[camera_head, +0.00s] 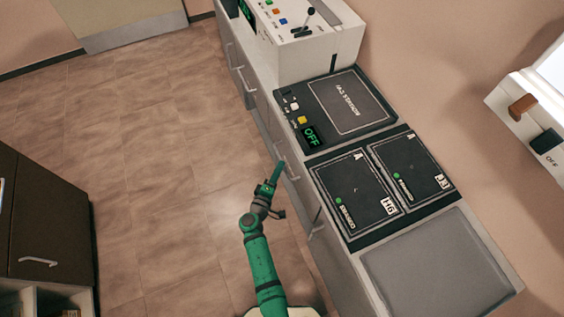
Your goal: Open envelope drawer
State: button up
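My green arm reaches up from the bottom centre, and my gripper (274,176) is beside the front of the long grey counter. It is close to a metal handle (291,171) on that front; I cannot tell whether it touches the handle. The fingers are small and seen from above, so open or shut is unclear. Other handles show on the front, one nearer me (317,224) and one farther off (240,80). The fronts look closed. I see no label telling which one is the envelope drawer.
A white control box (310,40) stands at the far end. A dark cabinet (45,215) is at left. The tiled floor between is clear.

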jog(key=x, duration=0.4)
jog(key=shift+s, duration=0.1)
jog(key=shift+a, duration=0.1)
jog(key=shift+d, duration=0.2)
grip_shut()
